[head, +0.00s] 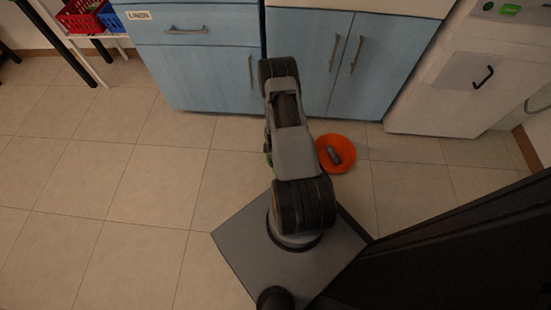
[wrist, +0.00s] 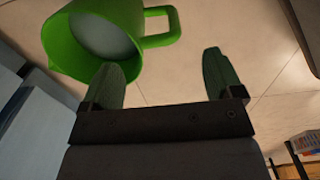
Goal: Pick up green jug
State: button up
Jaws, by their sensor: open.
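The green jug (wrist: 62,45) fills the upper left of the wrist view, its open mouth facing the camera and its handle (wrist: 172,28) to the right. My gripper (wrist: 160,60) is open, with nothing between its fingers. The left finger overlaps the jug's near rim in the picture; I cannot tell if they touch. The handle lies above the gap between the fingers. In the head view my arm hides the gripper and most of that area; only a sliver of green (head: 268,152) shows at the arm's left edge.
An orange bowl (head: 327,165) with a small grey object (head: 335,156) in it is on the floor right of my arm. Blue cabinets (head: 208,80) stand ahead, with a white cabinet (head: 450,80) to the right. Tiled floor at the left is clear.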

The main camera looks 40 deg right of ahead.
notch_tip(320, 180, down, 8)
jog(key=b, duration=0.4)
jog(key=shift+f, duration=0.15)
jog(key=shift+a, duration=0.1)
jog(key=c, duration=1.5)
